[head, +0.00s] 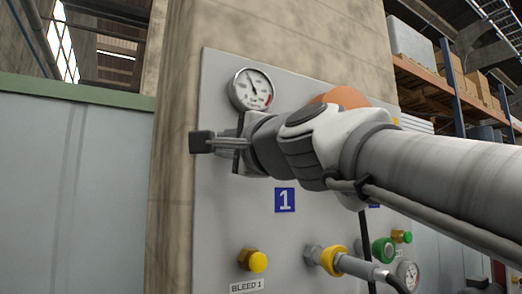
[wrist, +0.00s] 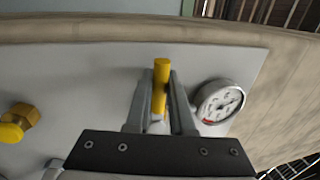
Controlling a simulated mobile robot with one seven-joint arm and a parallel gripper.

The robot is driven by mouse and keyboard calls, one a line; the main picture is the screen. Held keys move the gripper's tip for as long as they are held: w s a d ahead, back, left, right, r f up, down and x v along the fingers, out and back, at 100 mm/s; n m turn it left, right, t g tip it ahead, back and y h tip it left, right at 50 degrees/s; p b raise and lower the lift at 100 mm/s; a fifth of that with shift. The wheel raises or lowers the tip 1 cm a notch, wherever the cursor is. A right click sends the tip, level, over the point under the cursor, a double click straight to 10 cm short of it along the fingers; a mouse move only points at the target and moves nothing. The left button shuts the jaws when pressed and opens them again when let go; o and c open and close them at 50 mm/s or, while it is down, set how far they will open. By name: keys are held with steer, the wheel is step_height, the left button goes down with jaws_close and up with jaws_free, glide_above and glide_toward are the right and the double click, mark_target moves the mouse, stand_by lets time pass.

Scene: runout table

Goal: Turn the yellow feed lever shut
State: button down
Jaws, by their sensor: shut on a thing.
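The yellow feed lever (wrist: 161,82) shows in the wrist view as a short yellow bar standing between my two fingers, in front of the grey panel. My gripper (wrist: 160,98) is shut on it, with one finger along each side. The lever's base is partly hidden between the fingers. In the head view my gripper (head: 213,143) reaches across the panel's upper left part, just below the gauge. The lever itself is hidden there behind my gripper and wrist.
A round gauge (head: 252,89) sits close above my gripper; it also shows in the wrist view (wrist: 219,101). Below are a "1" label (head: 285,200), a yellow bleed knob (head: 257,261) and a hose with a yellow collar (head: 333,261). A concrete pillar (head: 174,200) stands at the left.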

steer(key=c, duration=0.8)
jaws_free()
steer(key=shift+r, duration=0.1)
steer(key=shift+s, duration=0.15)
steer(key=b+v, duration=0.4)
steer(key=v, duration=1.3)
steer(key=shift+d, duration=0.15)
steer(key=w+d+f+n+g+h, duration=0.2)
steer(key=w+f+n+g+h, duration=0.1)
steer(key=f, duration=1)
steer(key=w+d+f+n+g+h, duration=0.2)
steer(key=f+n+g+h, duration=0.1)
steer(key=f, duration=1.1)
steer(key=s+d+f+n+g+h, duration=0.1)
steer(key=s+d+f+n+g, duration=0.1)
steer(key=f, duration=0.5)
steer(key=s+d+f+n+g+h, duration=0.2)
steer(key=s+d+f, duration=0.1)
steer(key=f, duration=0.4)
steer(key=s+d+f+n+g+h, duration=0.1)
steer(key=s+d+f+n, duration=0.1)
steer(key=f, duration=0.6)
steer(key=shift+s+d+g, duration=0.2)
steer(key=shift+d+g, duration=0.2)
steer(key=shift+d, duration=0.05)
